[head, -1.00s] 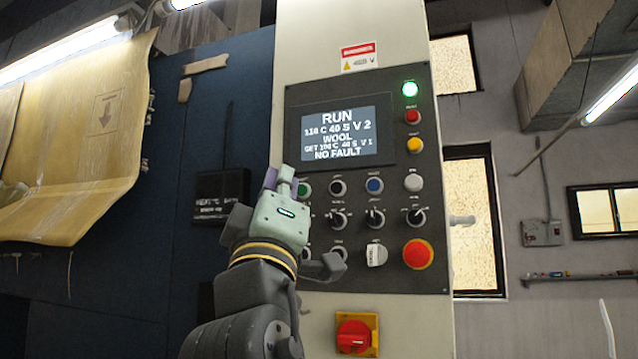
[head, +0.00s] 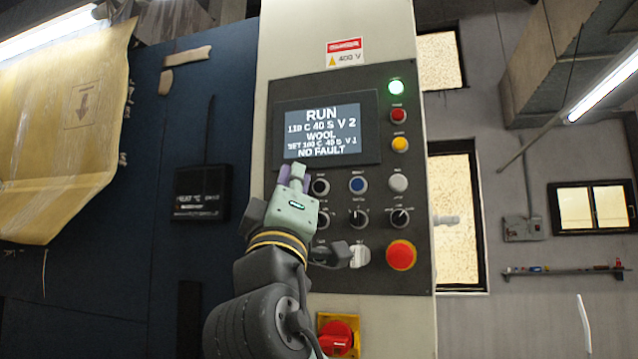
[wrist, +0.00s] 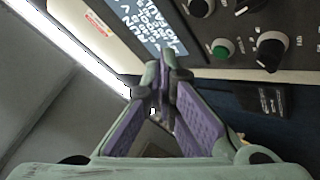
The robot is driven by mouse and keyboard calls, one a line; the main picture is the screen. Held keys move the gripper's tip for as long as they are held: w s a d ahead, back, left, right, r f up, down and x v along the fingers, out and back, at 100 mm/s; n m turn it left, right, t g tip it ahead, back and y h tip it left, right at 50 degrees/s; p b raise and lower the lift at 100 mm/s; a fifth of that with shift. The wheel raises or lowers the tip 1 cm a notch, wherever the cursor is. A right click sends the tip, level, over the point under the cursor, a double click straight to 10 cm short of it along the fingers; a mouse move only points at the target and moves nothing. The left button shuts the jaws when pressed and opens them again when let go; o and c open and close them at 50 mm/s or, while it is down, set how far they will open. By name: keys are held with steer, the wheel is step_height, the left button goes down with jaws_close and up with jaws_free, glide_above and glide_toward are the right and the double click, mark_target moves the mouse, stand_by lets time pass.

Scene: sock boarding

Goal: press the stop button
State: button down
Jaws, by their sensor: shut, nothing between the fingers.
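The control panel (head: 420,220) carries a black button (head: 320,187), a blue button (head: 358,185) and a white button (head: 398,183) in one row. A large red mushroom button (head: 401,255) is at its lower right. The labels are too small to read, so I cannot tell which one is marked stop. My gripper (head: 291,172) is shut and empty in front of the panel's left part, left of the black button. It hides the green button in the head view. The wrist view shows the green button (wrist: 222,48) up and right of my fingertips (wrist: 160,78), apart from them.
The screen (head: 322,131) reads RUN and NO FAULT. Selector knobs (head: 400,218) lie below the button row. A red rotary switch (head: 337,337) is under the panel.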

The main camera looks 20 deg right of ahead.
steer(key=shift+w+d+p, duration=0.2)
steer(key=shift+w+d, duration=0.45)
steer(key=shift+w, duration=0.3)
steer(key=shift+w+d+p, duration=0.15)
steer(key=shift+w+d, duration=0.5)
steer(key=shift+w, duration=0.3)
steer(key=shift+w+d, duration=0.2)
steer(key=shift+w, duration=0.15)
steer(key=shift+w+d, duration=0.3)
steer(key=shift+w, duration=0.1)
stand_by(0.7)
steer(key=shift+s+a, duration=0.1)
steer(key=shift+s, duration=0.05)
steer(key=shift+s+a, duration=0.35)
steer(key=shift+s, duration=0.25)
steer(key=shift+s+a+b, duration=0.3)
steer(key=shift+s+a, duration=0.45)
steer(key=shift+s, duration=0.3)
steer(key=shift+s+a+b, duration=0.3)
steer(key=shift+s+a, duration=0.4)
steer(key=shift+s, duration=0.3)
steer(key=shift+f, duration=0.1)
